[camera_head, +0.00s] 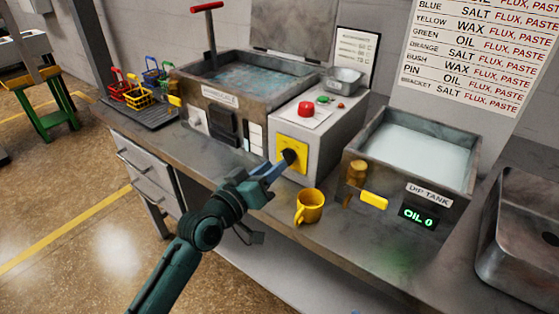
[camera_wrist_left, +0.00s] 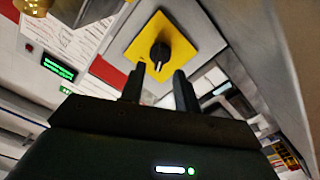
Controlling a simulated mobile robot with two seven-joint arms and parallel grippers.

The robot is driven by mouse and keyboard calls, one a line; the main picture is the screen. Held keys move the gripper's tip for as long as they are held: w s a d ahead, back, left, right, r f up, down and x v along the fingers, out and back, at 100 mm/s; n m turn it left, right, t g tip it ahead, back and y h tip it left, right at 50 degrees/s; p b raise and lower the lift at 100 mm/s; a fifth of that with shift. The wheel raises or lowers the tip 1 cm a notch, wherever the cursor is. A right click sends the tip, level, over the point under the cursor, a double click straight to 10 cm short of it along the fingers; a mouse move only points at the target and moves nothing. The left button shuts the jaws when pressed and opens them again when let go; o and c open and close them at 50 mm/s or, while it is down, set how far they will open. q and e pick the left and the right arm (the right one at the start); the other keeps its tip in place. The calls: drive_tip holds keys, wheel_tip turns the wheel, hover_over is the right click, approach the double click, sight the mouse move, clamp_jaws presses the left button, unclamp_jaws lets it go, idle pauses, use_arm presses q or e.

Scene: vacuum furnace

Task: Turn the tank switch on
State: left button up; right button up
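The tank switch is a black rotary knob (camera_head: 290,156) on a square yellow plate (camera_head: 292,145), set in the front of the grey control box. In the left wrist view the knob (camera_wrist_left: 160,55) shows a pale pointer mark, with the yellow plate (camera_wrist_left: 178,35) around it. My left gripper (camera_head: 280,166) reaches up to the knob from the lower left. In the left wrist view its two fingers (camera_wrist_left: 160,84) are apart, with the knob just beyond and between their tips. Contact cannot be told. My right gripper is not in view.
A yellow mug (camera_head: 310,207) stands on the bench just below the switch. The dip tank (camera_head: 377,173), with a display reading OIL 0, is to the right. An ultrasonic-type bath (camera_head: 232,98) is left. A red button (camera_head: 305,109) sits atop the box.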

sight(288, 157)
use_arm(q)
drive_tip(key=shift+x, duration=1.8)
drive_tip(key=shift+c, duration=0.5)
clamp_jaws()
